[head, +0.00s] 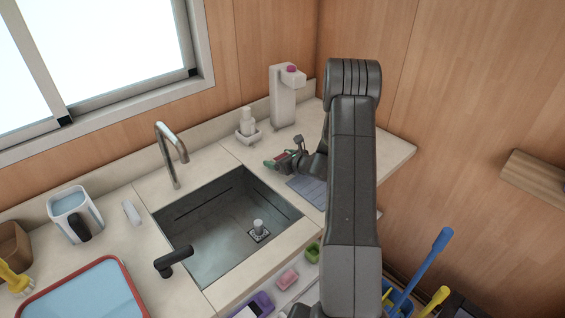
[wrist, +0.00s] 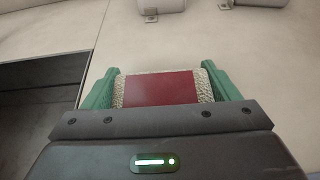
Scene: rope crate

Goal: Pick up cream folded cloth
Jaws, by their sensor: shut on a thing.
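The cream folded cloth (wrist: 160,88) has a rough woven texture and a dark red panel across its middle. In the wrist view my gripper (wrist: 163,80) is shut on it, with one green finger against each side. In the head view my gripper (head: 283,160) is over the counter to the right of the sink, by its back right corner. The cloth is small there and mostly hidden by the fingers. I cannot tell whether it touches the counter.
The sink (head: 183,264) lies left of my gripper, with a faucet (head: 172,155) behind it. A soap bottle (head: 247,124) and a tall white dispenser (head: 283,98) stand behind the gripper. A flat blue-grey piece (head: 308,190) lies in front of it.

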